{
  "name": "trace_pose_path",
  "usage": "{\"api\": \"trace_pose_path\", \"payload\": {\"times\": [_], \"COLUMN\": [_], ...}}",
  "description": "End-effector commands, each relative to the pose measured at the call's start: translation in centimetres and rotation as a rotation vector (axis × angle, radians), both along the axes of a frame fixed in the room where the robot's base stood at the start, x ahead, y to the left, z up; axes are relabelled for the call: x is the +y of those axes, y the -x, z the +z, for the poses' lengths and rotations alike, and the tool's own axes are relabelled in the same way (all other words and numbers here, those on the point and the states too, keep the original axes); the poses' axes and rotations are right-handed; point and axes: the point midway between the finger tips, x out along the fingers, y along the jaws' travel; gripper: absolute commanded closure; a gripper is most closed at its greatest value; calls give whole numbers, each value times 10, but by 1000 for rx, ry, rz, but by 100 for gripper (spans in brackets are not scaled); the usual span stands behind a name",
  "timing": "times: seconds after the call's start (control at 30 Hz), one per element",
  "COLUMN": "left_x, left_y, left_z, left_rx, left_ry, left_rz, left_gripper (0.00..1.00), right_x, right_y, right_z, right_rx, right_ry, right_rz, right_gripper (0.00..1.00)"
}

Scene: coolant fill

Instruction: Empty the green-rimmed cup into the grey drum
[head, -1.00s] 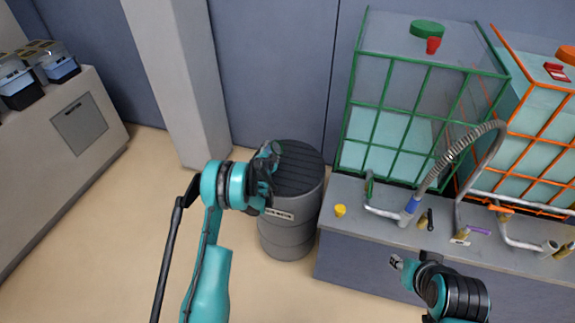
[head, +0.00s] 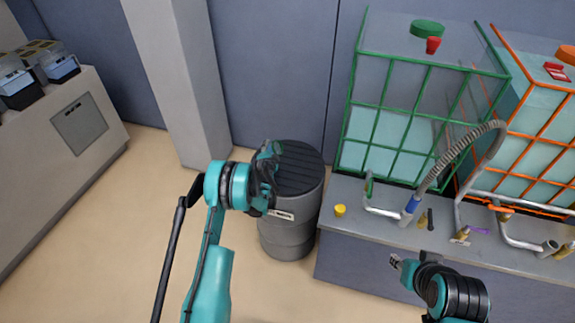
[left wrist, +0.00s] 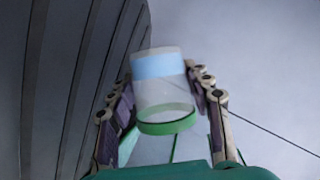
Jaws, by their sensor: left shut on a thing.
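The grey drum (head: 290,238) stands left of the bench, with a dark slatted top (head: 300,168). My left gripper (head: 268,165) is over the left edge of that top. In the left wrist view it (left wrist: 165,92) is shut on the green-rimmed cup (left wrist: 163,100). The cup is pale, with a light-blue band and its green rim toward the bottom of that picture. The dark slats fill the left of that view. The cup is hidden in the head view, and its contents cannot be made out. My right gripper (head: 396,262) is by the bench front; its jaws are too small to read.
The bench (head: 350,190) carries a green-framed tank (head: 395,125), an orange-framed tank (head: 540,145), a grey hose (head: 455,150), pipes and a yellow piece (head: 340,210). A pillar (head: 180,80) stands behind left. The floor left of the drum is clear.

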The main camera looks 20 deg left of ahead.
Motion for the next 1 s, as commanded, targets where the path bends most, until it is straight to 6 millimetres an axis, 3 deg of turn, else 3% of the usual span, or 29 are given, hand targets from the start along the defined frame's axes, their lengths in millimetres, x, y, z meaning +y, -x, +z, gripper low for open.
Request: {"api": "trace_pose_path", "payload": {"times": [1.0], "left_x": [-2], "left_y": [0], "left_z": [-5], "left_rx": [-5], "left_ry": [-135], "left_rz": [-1], "left_gripper": [81], "right_x": [0], "right_y": [0], "right_z": [0], "right_rx": [0], "right_ry": [0], "right_rz": [0], "right_gripper": [63]}}
